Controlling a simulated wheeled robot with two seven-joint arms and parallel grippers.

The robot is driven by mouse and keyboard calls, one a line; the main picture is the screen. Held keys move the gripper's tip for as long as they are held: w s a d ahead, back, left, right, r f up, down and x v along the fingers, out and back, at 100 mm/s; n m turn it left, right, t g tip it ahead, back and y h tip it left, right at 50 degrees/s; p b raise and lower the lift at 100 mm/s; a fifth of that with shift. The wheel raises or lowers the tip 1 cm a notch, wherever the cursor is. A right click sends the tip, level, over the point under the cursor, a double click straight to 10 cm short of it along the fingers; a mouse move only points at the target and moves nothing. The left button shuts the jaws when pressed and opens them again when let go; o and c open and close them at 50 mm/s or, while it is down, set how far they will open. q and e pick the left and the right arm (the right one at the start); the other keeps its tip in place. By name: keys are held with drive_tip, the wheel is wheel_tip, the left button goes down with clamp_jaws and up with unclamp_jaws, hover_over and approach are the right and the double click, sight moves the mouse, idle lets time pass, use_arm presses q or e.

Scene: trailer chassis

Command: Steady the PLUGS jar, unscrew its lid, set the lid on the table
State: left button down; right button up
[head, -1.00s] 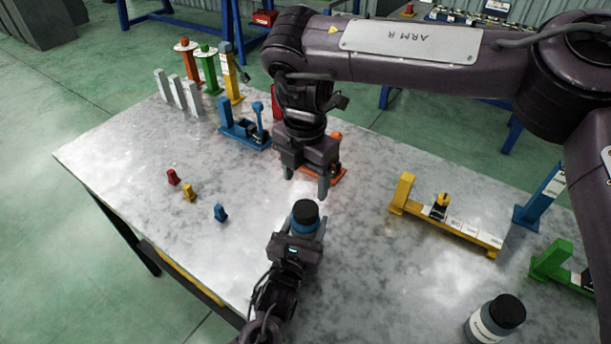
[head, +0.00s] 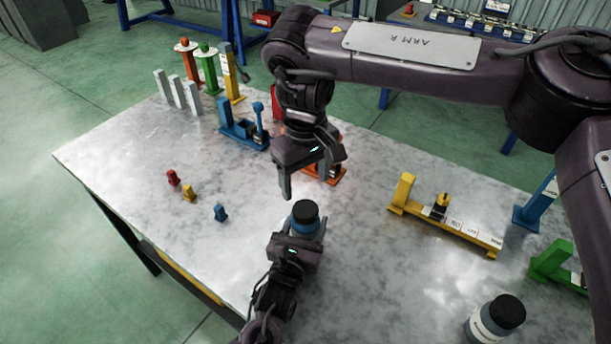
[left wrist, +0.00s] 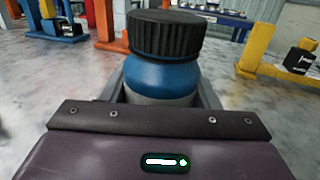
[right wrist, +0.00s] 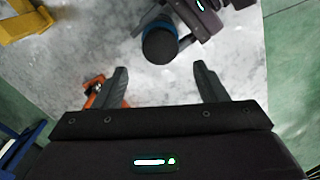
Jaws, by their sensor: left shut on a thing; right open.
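A jar with a blue shoulder (head: 304,229) and a black ribbed lid (head: 305,211) stands upright on the table. It also shows close up in the left wrist view, with the lid (left wrist: 166,34) seated on the blue body (left wrist: 163,78); no label text is readable. My left gripper (head: 307,238) is shut around the jar's body from the front. My right gripper (head: 306,190) is open and empty above and just behind the jar. In the right wrist view the lid (right wrist: 160,46) lies beyond and between the open fingertips (right wrist: 160,72), apart from them.
A second black-lidded jar (head: 495,319) stands at the front right. Small red, yellow and blue pieces (head: 188,193) lie at left. A blue fixture (head: 243,135), an orange one (head: 328,172) and a yellow one (head: 447,229) stand around. The table between the small pieces and jar is bare.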

sight(306, 208)
drive_tip(key=shift+f, duration=3.95)
